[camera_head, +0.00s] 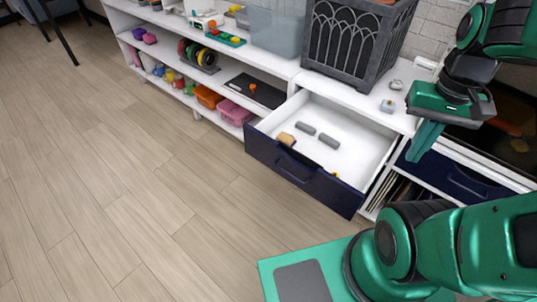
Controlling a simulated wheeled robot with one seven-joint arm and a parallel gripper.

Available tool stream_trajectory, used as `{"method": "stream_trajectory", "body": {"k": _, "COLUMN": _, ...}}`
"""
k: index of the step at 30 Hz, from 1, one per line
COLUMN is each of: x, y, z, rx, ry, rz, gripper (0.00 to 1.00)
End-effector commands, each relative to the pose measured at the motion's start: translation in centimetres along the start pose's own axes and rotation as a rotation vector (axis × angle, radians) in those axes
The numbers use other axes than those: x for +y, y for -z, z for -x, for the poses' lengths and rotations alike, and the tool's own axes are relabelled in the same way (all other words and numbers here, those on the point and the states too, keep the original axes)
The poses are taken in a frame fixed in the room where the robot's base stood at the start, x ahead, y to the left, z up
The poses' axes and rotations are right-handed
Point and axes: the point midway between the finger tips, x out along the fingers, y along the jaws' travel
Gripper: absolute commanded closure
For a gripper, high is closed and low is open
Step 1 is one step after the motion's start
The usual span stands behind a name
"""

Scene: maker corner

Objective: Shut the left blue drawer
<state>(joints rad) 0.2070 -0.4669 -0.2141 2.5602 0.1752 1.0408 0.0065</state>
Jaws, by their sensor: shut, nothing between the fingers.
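The left blue drawer (298,178) stands pulled out from the white shelf unit, with its dark blue front and handle facing the floor area. Inside its white tray lie two grey blocks, a tan block and a small yellow piece. My gripper (420,150) is at the right, in front of the shelf unit and to the right of the open drawer. Its green fingers point down, are shut and hold nothing. It appears apart from the drawer front. A second blue drawer (455,181) at the right is partly hidden by my arm and looks shut.
The white shelf top (354,97) carries a dark lattice crate (357,40), a clear bin (277,28) and small items. Lower shelves hold colored boxes and spools. The wooden floor (130,170) at left is clear.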

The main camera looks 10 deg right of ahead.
Motion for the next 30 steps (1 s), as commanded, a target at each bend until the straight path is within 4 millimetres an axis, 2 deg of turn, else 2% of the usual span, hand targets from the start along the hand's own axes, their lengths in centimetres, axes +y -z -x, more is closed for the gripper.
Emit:
{"method": "stream_trajectory", "body": {"k": 3, "x": 0.3, "y": -0.7, "z": 0.4, "rx": 0.012, "ry": 0.002, "rz": 0.033, "gripper": 1.00}}
{"method": "stream_trajectory", "body": {"k": 5, "x": -0.1, "y": -0.2, "z": 0.4, "rx": 0.013, "ry": -0.009, "rz": 0.091, "gripper": 1.00}}
{"method": "stream_trajectory", "body": {"k": 8, "x": -1.9, "y": 1.8, "z": 0.1, "rx": 0.014, "ry": -0.044, "rz": 0.280, "gripper": 1.00}}
{"method": "stream_trajectory", "body": {"k": 11, "x": -5.1, "y": 4.1, "z": -0.6, "rx": 0.017, "ry": -0.090, "rz": 0.564, "gripper": 1.00}}
{"method": "stream_trajectory", "body": {"k": 15, "x": -11.2, "y": 6.8, "z": -2.3, "rx": 0.013, "ry": -0.159, "rz": 1.028, "gripper": 1.00}}
{"method": "stream_trajectory", "body": {"k": 20, "x": -19.3, "y": 8.0, "z": -5.2, "rx": -0.002, "ry": -0.231, "rz": 1.563, "gripper": 1.00}}
{"method": "stream_trajectory", "body": {"k": 24, "x": -26.6, "y": 6.9, "z": -8.3, "rx": -0.021, "ry": -0.286, "rz": 2.018, "gripper": 1.00}}
{"method": "stream_trajectory", "body": {"k": 27, "x": -31.0, "y": 5.4, "z": -10.5, "rx": -0.037, "ry": -0.316, "rz": 2.295, "gripper": 1.00}}
{"method": "stream_trajectory", "body": {"k": 30, "x": -34.3, "y": 3.8, "z": -12.3, "rx": -0.048, "ry": -0.340, "rz": 2.507, "gripper": 1.00}}
